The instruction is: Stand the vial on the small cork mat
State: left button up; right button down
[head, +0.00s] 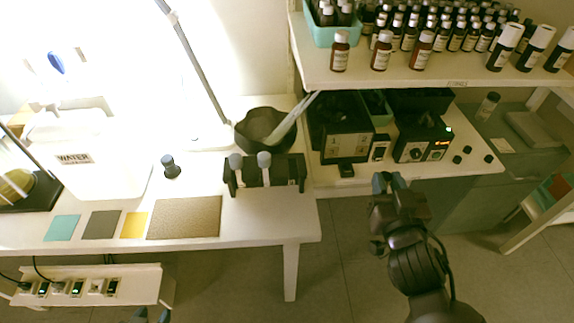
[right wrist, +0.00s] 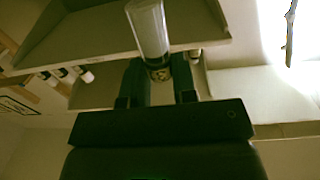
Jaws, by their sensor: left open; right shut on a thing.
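My right gripper (head: 388,180) is in front of the right-hand bench, over the floor. In the right wrist view the right gripper (right wrist: 160,85) is shut on a clear, pale vial (right wrist: 150,32). I cannot make the vial out in the head view. A tan, cork-textured mat (head: 184,217) lies on the left table, with a smaller yellow mat (head: 135,225) beside it; I cannot tell for sure which is the small cork mat. Both look bare. My left gripper (head: 152,315) shows only its tips at the bottom edge, open, below the table.
Grey (head: 101,225) and teal (head: 62,228) mats lie further left. A dark rack (head: 264,176) with two grey-capped vials stands behind the tan mat. A dark bowl (head: 262,128), capped bottle (head: 171,168) and white water tank (head: 100,175) are nearby. A bottle shelf (head: 430,78) overhangs the right bench.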

aim_at(196, 216)
jog(key=k+j+u, duration=0.2)
jog(key=j, duration=0.15)
jog(key=k+j+u, duration=0.2)
jog(key=j, duration=0.2)
jog(key=k+j+u, duration=0.15)
jog(key=j, duration=0.25)
